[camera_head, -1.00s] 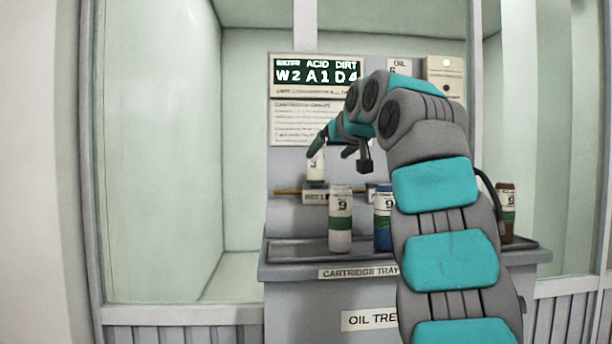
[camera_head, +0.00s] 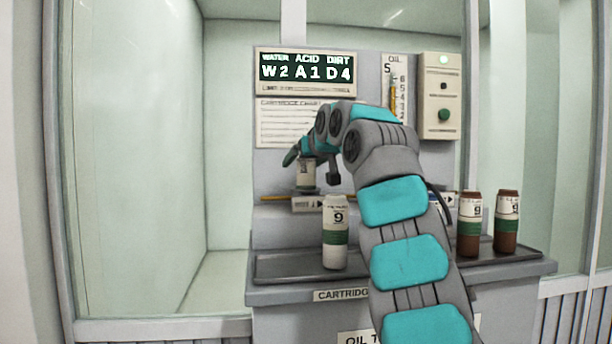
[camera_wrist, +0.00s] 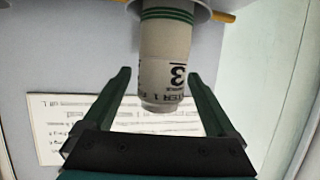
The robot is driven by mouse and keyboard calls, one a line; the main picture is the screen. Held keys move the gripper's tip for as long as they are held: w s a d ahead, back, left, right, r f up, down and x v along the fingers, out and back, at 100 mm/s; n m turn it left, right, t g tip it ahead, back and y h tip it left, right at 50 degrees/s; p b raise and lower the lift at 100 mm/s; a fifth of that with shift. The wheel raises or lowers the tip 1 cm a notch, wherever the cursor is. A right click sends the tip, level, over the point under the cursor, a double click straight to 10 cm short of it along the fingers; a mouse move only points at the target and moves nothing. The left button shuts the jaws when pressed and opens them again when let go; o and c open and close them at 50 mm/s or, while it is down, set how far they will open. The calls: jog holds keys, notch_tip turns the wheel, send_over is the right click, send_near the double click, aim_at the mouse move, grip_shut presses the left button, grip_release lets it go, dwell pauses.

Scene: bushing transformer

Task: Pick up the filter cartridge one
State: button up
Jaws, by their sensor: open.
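A white cartridge (camera_head: 306,176) stands upright in a holder on the machine's back ledge. In the wrist view this cartridge (camera_wrist: 166,55) shows green bands, a large 3 and smaller print with a 1 in it, upside down. My gripper (camera_wrist: 158,77) is open, with one dark green finger on each side of the cartridge's top part and a visible gap on both sides. In the head view my gripper (camera_head: 302,158) is at the cartridge's top and partly covers it. Another white cartridge (camera_head: 335,235) with a green band and a 9 stands on the tray in front.
Two brown cartridges (camera_head: 469,225) (camera_head: 507,222) stand at the right of the cartridge tray (camera_head: 285,266). My arm hides the tray's middle. A display (camera_head: 306,72) reads W2 A1 D4. An oil gauge (camera_head: 394,90) and a control box (camera_head: 439,95) are at upper right.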

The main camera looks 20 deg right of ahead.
jog(key=shift+w+f, duration=0.25)
jog(key=shift+w, duration=0.45)
grip_shut()
